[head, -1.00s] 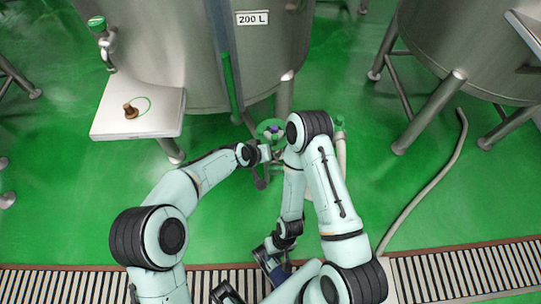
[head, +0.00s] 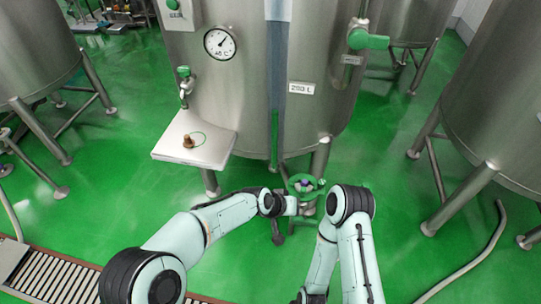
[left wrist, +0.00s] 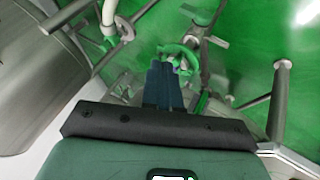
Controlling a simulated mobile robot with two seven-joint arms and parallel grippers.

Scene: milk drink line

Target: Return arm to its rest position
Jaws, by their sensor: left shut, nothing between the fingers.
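My left arm (head: 205,222) reaches from the lower left toward the green handwheel (head: 305,184) low in front of the central tank. My left gripper (left wrist: 163,82) is shut and empty in the left wrist view, its dark blue fingers together. The handwheel (left wrist: 178,58) shows just beyond the fingertips there; I cannot tell whether they touch it. In the head view the fingertips are hard to make out beside the wheel. My right arm (head: 350,240) is bent at the lower right, and its gripper is outside the picture.
A white shelf (head: 215,150) with a small brown object (head: 188,142) juts out at left. Other tanks stand at both sides. A pale hose (head: 470,262) lies right on the green floor.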

